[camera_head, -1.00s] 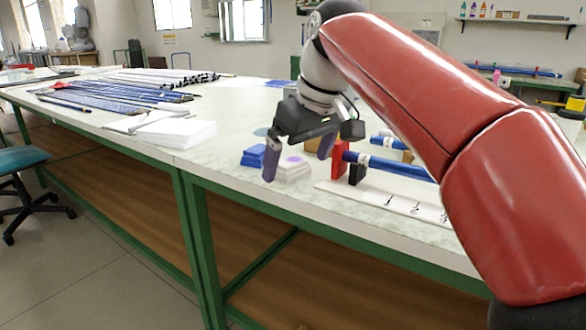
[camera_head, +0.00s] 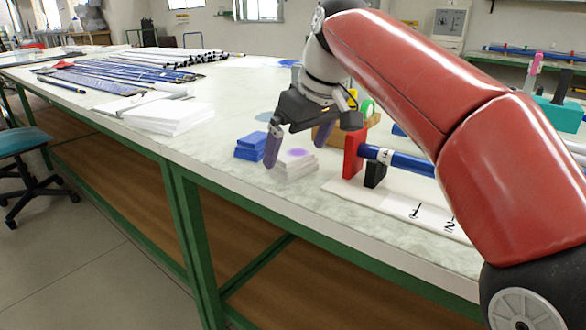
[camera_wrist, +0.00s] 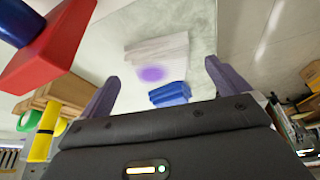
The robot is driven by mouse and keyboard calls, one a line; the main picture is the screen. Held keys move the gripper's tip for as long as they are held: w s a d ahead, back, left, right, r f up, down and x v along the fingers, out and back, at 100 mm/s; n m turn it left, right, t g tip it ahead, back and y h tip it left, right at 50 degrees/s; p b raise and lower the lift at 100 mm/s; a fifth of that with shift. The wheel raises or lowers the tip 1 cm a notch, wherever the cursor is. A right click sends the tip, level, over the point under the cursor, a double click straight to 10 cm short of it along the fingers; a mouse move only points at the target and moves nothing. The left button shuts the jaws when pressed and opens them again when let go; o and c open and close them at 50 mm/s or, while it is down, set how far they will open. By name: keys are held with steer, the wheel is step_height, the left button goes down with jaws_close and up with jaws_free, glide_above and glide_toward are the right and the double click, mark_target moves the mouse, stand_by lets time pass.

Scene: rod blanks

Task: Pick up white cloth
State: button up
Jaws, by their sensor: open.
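A small stack of white cloths (camera_head: 294,170) with a purple patch on top lies near the front edge of the table, beside a stack of blue cloths (camera_head: 250,147). In the wrist view the white stack (camera_wrist: 158,52) lies ahead of my fingers, with the blue stack (camera_wrist: 170,94) nearer to them. My gripper (camera_head: 296,142) is above the stacks with its fingers apart and nothing between them. It also shows in the wrist view (camera_wrist: 160,80). No contact with the cloth is visible.
A red block (camera_head: 354,152) and a blue rod (camera_head: 405,160) on a white numbered board stand close to the right of the white stack. A yellow and green roll is behind. A larger white stack (camera_head: 168,114) and rods lie left. Table between is clear.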

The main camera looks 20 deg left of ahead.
steer(key=x, duration=0.2)
steer(key=shift+f, duration=0.35)
steer(key=c, duration=1)
steer(key=shift+o, duration=0.2)
steer(key=shift+r, duration=0.15)
